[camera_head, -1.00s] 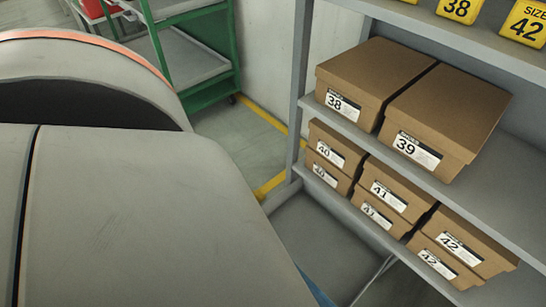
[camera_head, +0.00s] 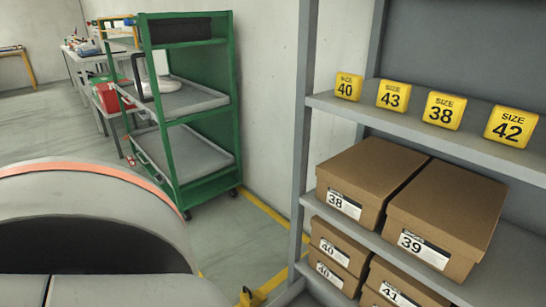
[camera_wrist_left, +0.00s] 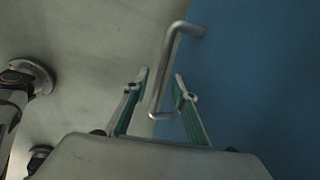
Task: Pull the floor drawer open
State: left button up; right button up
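A grey metal bar handle (camera_wrist_left: 168,65) stands out from a flat blue panel (camera_wrist_left: 258,75) in the left wrist view. I take the panel to be the floor drawer's front. My left gripper (camera_wrist_left: 161,86) has its two green-padded fingers apart, one on each side of the bar. Gaps show between the bar and the fingers, so it is not clamped. The head view shows neither the handle nor either gripper. My right gripper is not in view.
In the head view, a grey shelf (camera_head: 450,140) on the right holds brown shoe boxes (camera_head: 445,215) and yellow size signs (camera_head: 441,110). A green cart (camera_head: 188,120) stands by the wall. Bare floor (camera_head: 240,245) lies between cart and shelf.

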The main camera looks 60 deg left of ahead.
pick_arm(q)
notch_tip(320, 180, up, 7)
jog(key=s, duration=0.1)
jog(key=shift+s+d, duration=0.15)
jog(key=shift+s, duration=0.1)
dwell(0.3)
jog(key=shift+r, duration=0.1)
dwell(0.3)
